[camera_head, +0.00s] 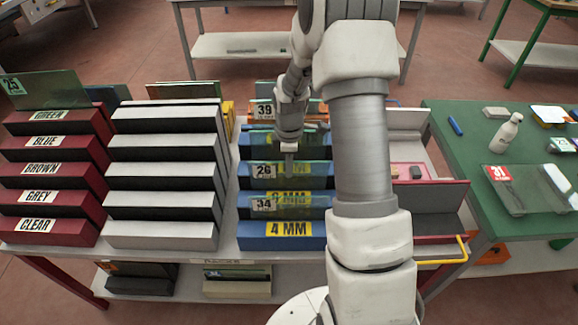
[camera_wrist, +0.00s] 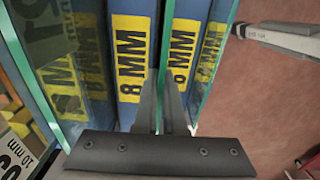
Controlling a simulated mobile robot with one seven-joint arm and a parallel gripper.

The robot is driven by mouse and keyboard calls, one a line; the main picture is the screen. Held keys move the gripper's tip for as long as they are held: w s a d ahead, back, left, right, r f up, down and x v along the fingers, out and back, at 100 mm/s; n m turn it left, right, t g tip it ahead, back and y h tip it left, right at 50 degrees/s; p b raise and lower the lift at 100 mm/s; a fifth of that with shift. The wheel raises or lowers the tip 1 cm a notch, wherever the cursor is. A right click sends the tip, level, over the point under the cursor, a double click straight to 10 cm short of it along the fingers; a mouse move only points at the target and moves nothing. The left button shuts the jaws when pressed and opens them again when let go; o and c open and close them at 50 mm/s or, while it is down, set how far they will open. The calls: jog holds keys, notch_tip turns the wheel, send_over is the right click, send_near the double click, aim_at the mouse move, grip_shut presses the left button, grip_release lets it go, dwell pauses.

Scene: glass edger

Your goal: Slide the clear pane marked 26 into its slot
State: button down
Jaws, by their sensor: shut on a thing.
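The clear pane marked 26 (camera_head: 315,171) stands upright at the blue rack (camera_head: 245,230), with its white label at left. My gripper (camera_head: 289,168) is over the middle of its top edge and shut on it. How deep the pane sits in the rack is hidden. In the wrist view my closed fingers (camera_wrist: 162,105) point down among the rack's blue tiers. A yellow 8 MM label (camera_wrist: 131,55) shows beside them. Green glass edges run on both sides of the fingers, one close at the right (camera_wrist: 208,62).
Pane 34 (camera_head: 315,205) stands in front and pane 39 (camera_head: 263,110) behind. A white-topped rack (camera_head: 160,200) and a red rack (camera_head: 50,198) are at left. The green table (camera_head: 455,165) at right holds a bottle (camera_head: 503,133) and pane 31 (camera_head: 530,190).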

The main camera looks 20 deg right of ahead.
jog(key=shift+f+b, duration=0.3)
jog(key=shift+f, duration=0.05)
dwell(0.5)
jog(key=c, duration=0.9)
grip_release()
notch_tip(320, 180, up, 17)
jog(key=shift+s+r+p, duration=0.15)
jog(key=shift+r+p, duration=0.05)
jog(key=shift+p, duration=0.1)
jog(key=shift+a+r, duration=0.1)
jog(key=s+a+r+m+t, duration=0.1)
jog(key=s+a+r+m, duration=0.2)
jog(key=s, duration=0.4)
jog(key=s+a+r+m+t, duration=0.2)
jog(key=s+a+r+m, duration=0.1)
jog(key=s+m, duration=0.3)
jog(key=s+a+r+m+t, duration=0.2)
jog(key=s+a+r+m, duration=0.1)
jog(key=s, duration=0.7)
jog(key=shift+a+r+m, duration=0.3)
jog(key=shift+r+m, duration=0.4)
jog(key=shift+r, duration=0.25)
